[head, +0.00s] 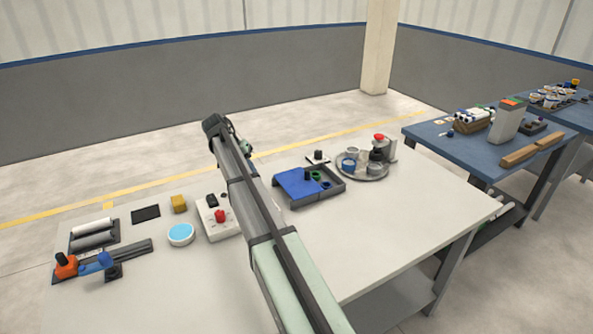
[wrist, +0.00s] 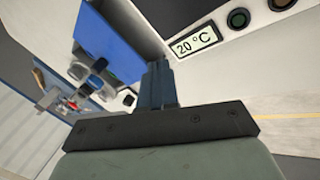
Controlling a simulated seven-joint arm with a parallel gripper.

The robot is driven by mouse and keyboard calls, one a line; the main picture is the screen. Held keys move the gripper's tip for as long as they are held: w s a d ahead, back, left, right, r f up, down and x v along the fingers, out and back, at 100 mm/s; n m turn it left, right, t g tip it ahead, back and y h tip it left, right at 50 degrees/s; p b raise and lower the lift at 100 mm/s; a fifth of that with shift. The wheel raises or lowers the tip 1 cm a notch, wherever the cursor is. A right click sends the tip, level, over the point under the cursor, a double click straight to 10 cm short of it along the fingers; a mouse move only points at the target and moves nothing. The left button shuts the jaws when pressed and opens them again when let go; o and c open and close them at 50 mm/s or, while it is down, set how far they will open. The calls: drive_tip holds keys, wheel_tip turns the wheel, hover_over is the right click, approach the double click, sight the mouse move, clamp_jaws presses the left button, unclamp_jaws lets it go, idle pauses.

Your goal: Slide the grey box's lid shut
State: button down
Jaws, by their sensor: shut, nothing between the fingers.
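The grey box (head: 322,197) stands on the pale table, right of my arm in the head view. Its blue lid (head: 299,183) covers the left part; the right part is open, with a green ring (head: 316,175) and a blue ring (head: 325,184) inside. In the wrist view the blue lid (wrist: 112,38) shows at upper left, beyond the fingers. My gripper (wrist: 159,70) is shut and empty, and appears apart from the lid. In the head view my arm hides the gripper, so its exact gap to the box cannot be told.
A white unit (head: 216,218) with a red knob is left of my arm. The table's front right is clear.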

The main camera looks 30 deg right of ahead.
drive_tip(key=s+d+r+n+h, duration=0.1)
drive_tip(key=s+d+n+h, duration=0.15)
drive_tip(key=n, duration=0.25)
drive_tip(key=n+h, duration=0.1)
drive_tip(key=n, duration=1.6)
hover_over(297, 180)
drive_tip(key=a, duration=0.4)
drive_tip(key=shift+g, duration=0.3)
drive_tip(key=f, duration=0.4)
drive_tip(key=shift+w+a, duration=0.15)
drive_tip(key=shift+w, duration=0.15)
drive_tip(key=shift+s+d, duration=0.2)
drive_tip(key=shift+d, duration=0.95)
drive_tip(key=shift+s+d, duration=0.15)
drive_tip(key=shift+d, duration=0.75)
drive_tip(key=d, duration=1.1)
drive_tip(key=shift+d, duration=0.15)
